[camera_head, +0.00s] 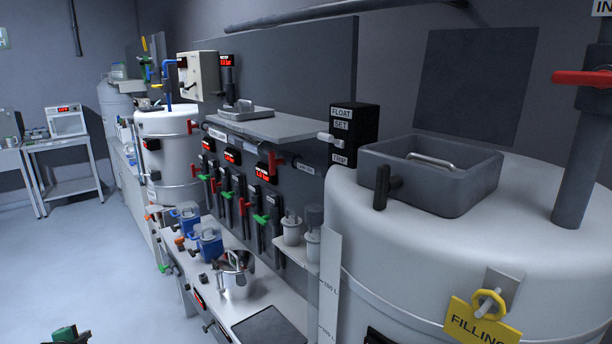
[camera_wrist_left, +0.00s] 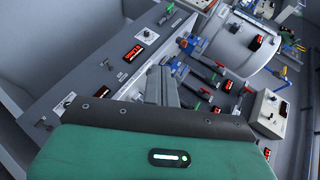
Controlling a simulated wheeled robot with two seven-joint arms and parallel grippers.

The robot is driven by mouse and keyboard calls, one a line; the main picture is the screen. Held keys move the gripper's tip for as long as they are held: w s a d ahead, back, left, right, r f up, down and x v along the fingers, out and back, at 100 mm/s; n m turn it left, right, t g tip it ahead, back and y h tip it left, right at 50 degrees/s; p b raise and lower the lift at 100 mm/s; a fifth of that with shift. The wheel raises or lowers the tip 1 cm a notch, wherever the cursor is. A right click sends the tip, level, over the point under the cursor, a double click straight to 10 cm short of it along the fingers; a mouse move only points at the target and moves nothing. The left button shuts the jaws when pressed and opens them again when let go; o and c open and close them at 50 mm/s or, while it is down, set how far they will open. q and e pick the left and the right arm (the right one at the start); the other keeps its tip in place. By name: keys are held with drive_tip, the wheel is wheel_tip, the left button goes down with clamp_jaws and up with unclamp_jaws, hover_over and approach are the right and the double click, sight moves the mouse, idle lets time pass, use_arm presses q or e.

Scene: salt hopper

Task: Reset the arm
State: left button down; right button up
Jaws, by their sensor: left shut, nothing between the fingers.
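A small green and dark part of my left gripper (camera_head: 66,335) shows at the bottom left of the head view, over the floor and away from the bench. In the left wrist view, the green gripper body fills the bottom, and its grey fingers (camera_wrist_left: 160,84) are together with nothing between them. The grey hopper (camera_head: 430,172), with a bar handle across it, sits on the large white tank (camera_head: 385,235) at the right of the head view. My right gripper is out of view.
A bench (camera_head: 207,282) along the wall holds a metal pot (camera_head: 237,278) and blue devices (camera_head: 207,243). A red-handled valve (camera_head: 583,78) rises at the far right. A yellow FILLING tag (camera_head: 481,322) hangs on the tank. The floor (camera_head: 85,260) at left is clear.

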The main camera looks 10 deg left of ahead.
use_arm(q)
drive_tip(key=s+a+f+n+g+y, duration=0.1)
drive_tip(key=s+a+f+n+g, duration=0.3)
drive_tip(key=s, duration=0.9)
drive_tip(key=s+a+f+m+g+y, duration=0.15)
drive_tip(key=s+f, duration=0.45)
drive_tip(key=s, duration=0.7)
drive_tip(key=s+a+f+n+g+y, duration=0.25)
drive_tip(key=s+f+g, duration=0.2)
drive_tip(key=s, duration=0.95)
drive_tip(key=s+d+f+n+h, duration=0.1)
drive_tip(key=s+d+f+h, duration=0.2)
drive_tip(key=d+f, duration=0.85)
drive_tip(key=s+d+f+h, duration=0.2)
drive_tip(key=d+f, duration=0.7)
drive_tip(key=d, duration=0.5)
drive_tip(key=s+d+f+h, duration=0.1)
drive_tip(key=d+f, duration=0.3)
drive_tip(key=d, duration=0.9)
drive_tip(key=s+d+f+n+h+b, duration=0.1)
drive_tip(key=d+f+h, duration=0.1)
drive_tip(key=d, duration=1.1)
drive_tip(key=s+d+f+n+h+b, duration=0.1)
drive_tip(key=d+f, duration=0.4)
drive_tip(key=d, duration=0.9)
drive_tip(key=shift+f+g+h, duration=0.3)
drive_tip(key=shift+h, duration=0.2)
